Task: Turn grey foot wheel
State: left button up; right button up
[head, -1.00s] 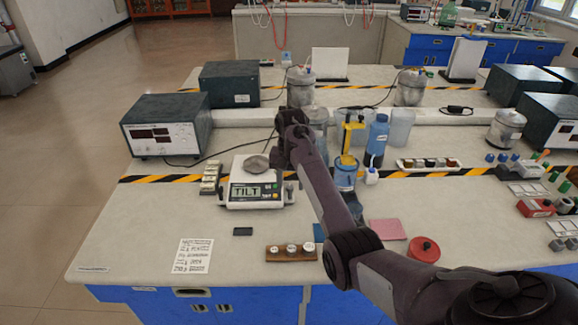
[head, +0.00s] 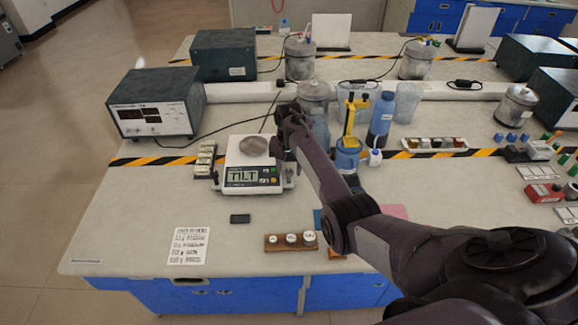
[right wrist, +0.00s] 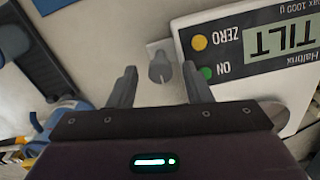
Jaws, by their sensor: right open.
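The balance (head: 252,178), a white scale with a round pan, stands on the bench in the head view, and its display reads TILT. In the right wrist view the balance (right wrist: 250,48) is at the upper right. The grey foot wheel (right wrist: 159,68) is a small knob on a pale tab at the balance's side. My right gripper (right wrist: 160,75) is open, its two fingers on either side of the wheel with gaps visible; I cannot tell the height gap. In the head view my right gripper (head: 284,158) is beside the balance's right edge. My left gripper is not in view.
A block with weights (head: 291,241) and a printed sheet (head: 188,246) lie in front. A blue bottle (head: 381,119) and a yellow-topped stand (head: 353,112) are right of my arm. A box instrument (head: 156,104) stands at left.

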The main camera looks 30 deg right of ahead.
jog(key=c, duration=0.5)
grip_shut()
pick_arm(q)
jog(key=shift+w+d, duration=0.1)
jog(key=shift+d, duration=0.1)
